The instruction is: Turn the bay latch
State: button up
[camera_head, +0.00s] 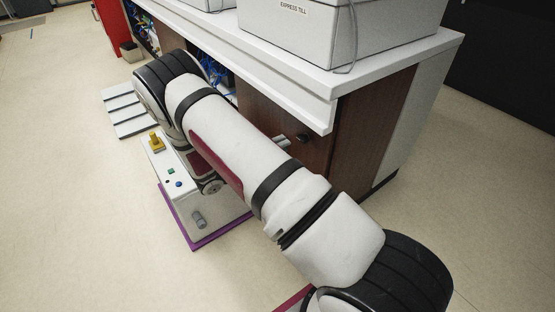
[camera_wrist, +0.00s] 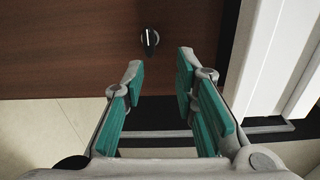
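The bay latch (camera_wrist: 150,40) is a small dark knob with a pale stripe on a brown wooden panel, in the upper middle of the wrist view. Its stripe stands nearly upright in that view. In the head view, the dark knob (camera_head: 301,139) shows on the brown panel under the white counter, just right of my arm. My gripper (camera_wrist: 160,64) is open and empty, its teal-padded fingers spread. The knob appears beyond the fingertips, slightly toward the left finger, and looks apart from them. In the head view my arm hides most of the gripper.
The white counter (camera_head: 318,108) overhangs the panel, with a grey box marked EXPRESS TILL (camera_head: 340,32) on it. A low white unit with a yellow piece (camera_head: 157,141) and coloured buttons stands left of my arm. Floor is open at left.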

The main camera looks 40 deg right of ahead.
aim_at(300, 140)
jog(key=shift+n+t, duration=0.3)
jog(key=shift+n, duration=0.3)
jog(key=shift+w+d+f, duration=0.1)
jog(key=shift+d+f, duration=0.2)
jog(key=shift+d, duration=1)
jog(key=shift+w+d+f, duration=0.1)
jog(key=shift+d+f, duration=0.15)
jog(key=shift+d, duration=1.05)
jog(key=shift+w+d+f, duration=0.1)
jog(key=shift+d+f, duration=0.2)
jog(key=shift+d, duration=1)
grip_shut()
